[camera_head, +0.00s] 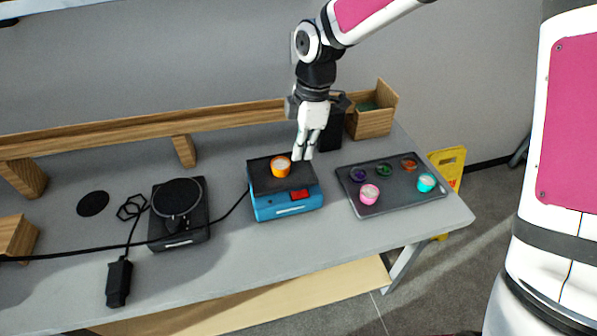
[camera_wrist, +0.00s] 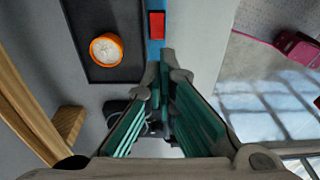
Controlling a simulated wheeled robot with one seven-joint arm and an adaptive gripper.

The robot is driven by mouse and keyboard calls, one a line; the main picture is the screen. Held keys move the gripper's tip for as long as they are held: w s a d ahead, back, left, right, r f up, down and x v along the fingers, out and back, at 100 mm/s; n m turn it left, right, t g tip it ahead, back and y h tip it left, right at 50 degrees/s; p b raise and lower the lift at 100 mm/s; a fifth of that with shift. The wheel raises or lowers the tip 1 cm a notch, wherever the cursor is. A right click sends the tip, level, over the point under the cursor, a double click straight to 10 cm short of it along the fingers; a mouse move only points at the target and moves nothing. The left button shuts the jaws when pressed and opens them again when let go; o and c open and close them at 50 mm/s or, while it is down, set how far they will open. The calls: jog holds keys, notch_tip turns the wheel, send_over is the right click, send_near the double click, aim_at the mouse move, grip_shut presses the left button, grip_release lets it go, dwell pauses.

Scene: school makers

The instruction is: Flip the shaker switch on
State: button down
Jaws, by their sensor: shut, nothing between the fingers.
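The shaker is a blue box (camera_head: 275,211) with a dark top plate, standing on the grey table. Its red switch (camera_head: 300,195) is on the front face, towards the right; it also shows in the wrist view (camera_wrist: 156,25), just beyond my fingertips. I cannot tell the switch's position. An orange cup (camera_head: 281,172) with pale contents stands on the shaker's top, also in the wrist view (camera_wrist: 106,49). My gripper (camera_head: 303,155) points down near the shaker's back right corner, shut and empty. In the wrist view its fingertips (camera_wrist: 166,68) are close together beside the blue front edge.
A dark tray (camera_head: 392,202) with several small coloured cups stands right of the shaker. A black round-topped device (camera_head: 178,205) and a cable with a black box (camera_head: 119,283) lie to the left. A wooden bin (camera_head: 373,122) and a wooden rail (camera_head: 120,142) are behind.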

aim_at(294, 196)
jog(key=f, duration=0.4)
jog(key=a+f, duration=0.1)
jog(key=f, duration=0.4)
jog(key=f+p, duration=0.1)
jog(key=f, duration=0.3)
jog(key=shift+s+a+f, duration=0.15)
jog(key=shift+s+a, duration=0.1)
